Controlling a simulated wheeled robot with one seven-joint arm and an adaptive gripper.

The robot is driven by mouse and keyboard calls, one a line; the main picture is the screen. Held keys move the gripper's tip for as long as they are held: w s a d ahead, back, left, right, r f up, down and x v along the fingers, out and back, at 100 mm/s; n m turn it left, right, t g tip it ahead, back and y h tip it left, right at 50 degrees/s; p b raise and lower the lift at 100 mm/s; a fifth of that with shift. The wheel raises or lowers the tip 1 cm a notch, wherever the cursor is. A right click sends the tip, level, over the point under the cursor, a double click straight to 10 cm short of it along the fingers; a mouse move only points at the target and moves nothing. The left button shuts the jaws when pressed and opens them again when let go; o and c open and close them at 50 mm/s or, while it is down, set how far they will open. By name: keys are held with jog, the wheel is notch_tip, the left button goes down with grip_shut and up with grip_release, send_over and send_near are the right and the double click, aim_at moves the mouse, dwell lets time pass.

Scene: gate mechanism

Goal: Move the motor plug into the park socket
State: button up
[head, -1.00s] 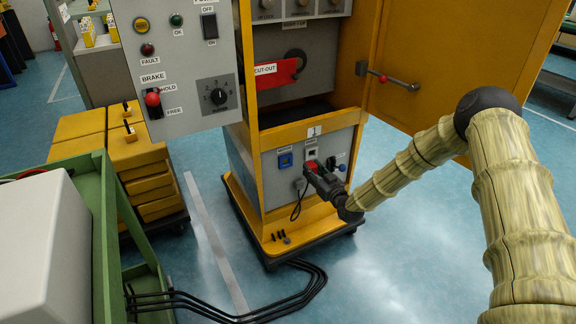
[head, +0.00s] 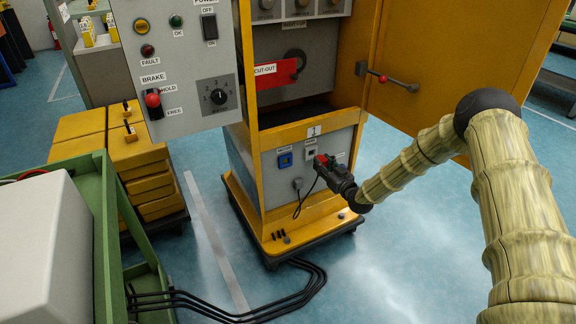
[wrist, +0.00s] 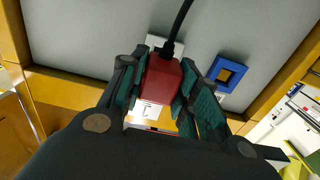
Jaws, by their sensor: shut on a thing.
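My gripper (head: 328,168) is shut on the red motor plug (head: 321,160), in front of the grey lower panel (head: 275,195) of the yellow cabinet. In the wrist view the plug (wrist: 163,80) sits between the gripper's fingers (wrist: 160,95), its black cable (wrist: 179,25) running up. In the head view the cable hangs from the plug in a loop. A blue-framed socket (head: 285,160) is left of the plug; it also shows in the wrist view (wrist: 228,72). A pale-framed socket (head: 310,155) is just left of the plug. The labels are too small to read; any contact with the panel cannot be told.
The yellow cabinet door (head: 450,60) stands open at the right, with a red-knobbed handle (head: 383,79). A grey control box (head: 175,60) hangs at the upper left. Black cables (head: 300,290) lie on the floor. Clear floor lies right of the cabinet base.

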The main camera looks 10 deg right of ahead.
jog(key=shift+w+a, duration=0.1)
jog(key=shift+w, duration=0.1)
dwell(0.5)
jog(key=shift+b+x, duration=0.55)
jog(key=shift+x, duration=0.5)
jog(key=shift+b+x, duration=0.5)
jog(key=shift+x, duration=0.35)
dwell(0.8)
jog(key=shift+w+r, duration=0.1)
jog(key=shift+r, duration=0.05)
dwell(0.7)
jog(key=o, duration=1.1)
jog(key=shift+a, duration=0.1)
jog(key=v, duration=1.2)
